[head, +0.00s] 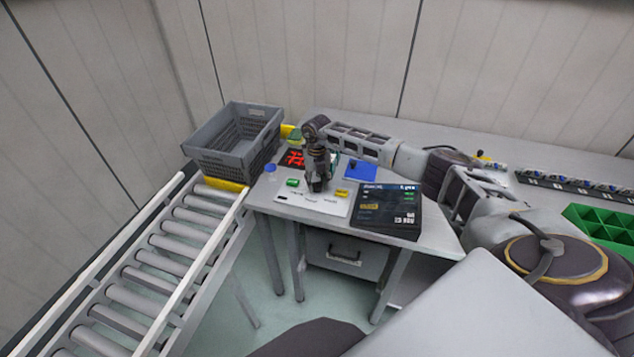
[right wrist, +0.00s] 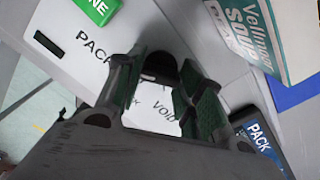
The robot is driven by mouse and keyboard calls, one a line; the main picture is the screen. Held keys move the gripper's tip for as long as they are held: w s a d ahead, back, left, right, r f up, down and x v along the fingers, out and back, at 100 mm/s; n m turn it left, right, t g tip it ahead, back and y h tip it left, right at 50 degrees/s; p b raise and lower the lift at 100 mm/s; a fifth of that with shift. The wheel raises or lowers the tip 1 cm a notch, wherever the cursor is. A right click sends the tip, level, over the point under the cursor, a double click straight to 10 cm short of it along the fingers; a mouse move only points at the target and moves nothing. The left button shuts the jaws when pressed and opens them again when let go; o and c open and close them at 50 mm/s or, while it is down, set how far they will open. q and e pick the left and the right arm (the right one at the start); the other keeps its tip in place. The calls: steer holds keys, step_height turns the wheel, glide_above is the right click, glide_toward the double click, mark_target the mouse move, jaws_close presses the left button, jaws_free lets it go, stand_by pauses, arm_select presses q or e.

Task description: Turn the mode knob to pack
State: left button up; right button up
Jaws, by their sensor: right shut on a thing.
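The mode knob (right wrist: 160,66) is a dark round knob on a white labelled panel (right wrist: 60,45). In the head view the panel (head: 330,207) lies on the small grey table, and my gripper hides the knob. My right gripper (head: 318,187) points down at the panel. In the right wrist view the fingers (right wrist: 165,80) are shut on the knob, one on each side. The labels PACK and VOID show on the panel, with another partly covered. Which label the knob points to cannot be told. My left gripper is not in view.
A dark screen (head: 388,208) stands right of the panel. A soup packet (right wrist: 255,30) and a blue item (head: 360,171) are close by. A grey crate (head: 235,140) stands left, beyond the roller conveyor (head: 170,255).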

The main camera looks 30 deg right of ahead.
mark_target(317, 183)
steer(key=shift+w+r+m, duration=0.1)
steer(key=shift+m, duration=0.4)
steer(key=o, duration=1)
steer(key=shift+r, duration=5.95)
